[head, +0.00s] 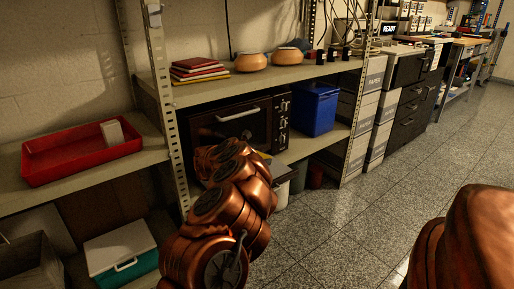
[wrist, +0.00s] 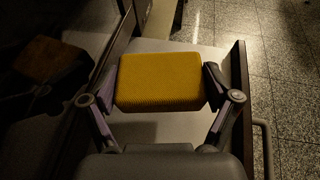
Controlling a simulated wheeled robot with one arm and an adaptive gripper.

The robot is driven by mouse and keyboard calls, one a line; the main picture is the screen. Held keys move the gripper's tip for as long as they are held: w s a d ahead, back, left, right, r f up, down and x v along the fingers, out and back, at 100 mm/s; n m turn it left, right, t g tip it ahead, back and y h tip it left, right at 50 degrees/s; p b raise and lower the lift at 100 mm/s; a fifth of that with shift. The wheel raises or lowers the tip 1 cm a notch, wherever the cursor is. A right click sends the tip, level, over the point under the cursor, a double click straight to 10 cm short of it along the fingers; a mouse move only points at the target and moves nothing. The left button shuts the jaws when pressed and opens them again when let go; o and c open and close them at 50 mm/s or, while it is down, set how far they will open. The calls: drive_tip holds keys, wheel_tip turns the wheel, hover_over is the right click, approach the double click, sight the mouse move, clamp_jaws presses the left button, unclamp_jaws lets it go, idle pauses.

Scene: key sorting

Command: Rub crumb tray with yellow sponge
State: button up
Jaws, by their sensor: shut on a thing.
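My gripper (wrist: 161,88) is shut on the yellow sponge (wrist: 160,80), with one finger at each side of it. The sponge is over the pale crumb tray (wrist: 188,131), which has a dark rim and a handle at right. I cannot tell whether the sponge touches the tray. In the head view my arm hides the gripper and most of the tray; a sliver of yellow (head: 264,154) shows past it. The dark oven (head: 240,122) stands on the shelf behind my arm.
A blue bin (head: 315,108) stands right of the oven. A red tray (head: 80,155) with a pale block lies on the left shelf. Red books (head: 197,69) and two round bowls (head: 251,61) are on the shelf above. A metal upright (head: 165,100) stands left of the oven.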

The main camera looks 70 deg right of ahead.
drive_tip(key=shift+w+r+p, duration=0.1)
drive_tip(key=shift+r+p, duration=0.4)
drive_tip(key=shift+r, duration=1.6)
